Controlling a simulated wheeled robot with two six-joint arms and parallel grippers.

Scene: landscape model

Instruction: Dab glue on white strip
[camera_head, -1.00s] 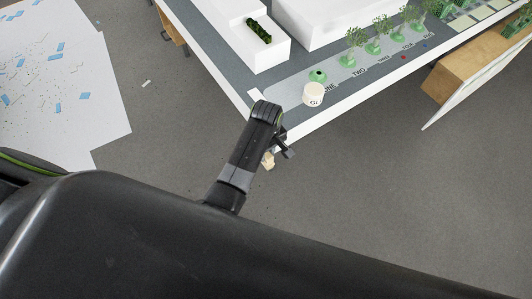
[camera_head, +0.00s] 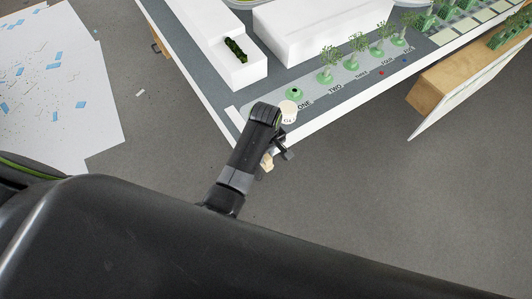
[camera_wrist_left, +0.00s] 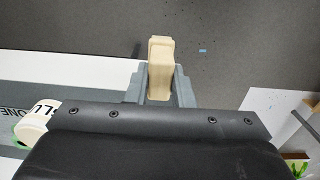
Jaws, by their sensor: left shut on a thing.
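A short white strip (camera_head: 234,119) lies on the grey landscape model (camera_head: 215,91) near its front left corner. A cream glue pot (camera_head: 288,113) with dark lettering stands on the model just right of my left arm; it also shows in the left wrist view (camera_wrist_left: 36,124), its top part hidden by the wrist. My left gripper (camera_head: 270,158) is beside the model's front edge in the head view. It is shut on a small cream block-like piece (camera_wrist_left: 160,68), perhaps the end of a glue applicator. My right gripper is in neither view.
A green base (camera_head: 294,94) and several small trees (camera_head: 327,62) stand along the model's front. White buildings (camera_head: 222,55) stand behind. A wooden box (camera_head: 455,80) is at the right. Open grey floor (camera_head: 380,200) lies in front.

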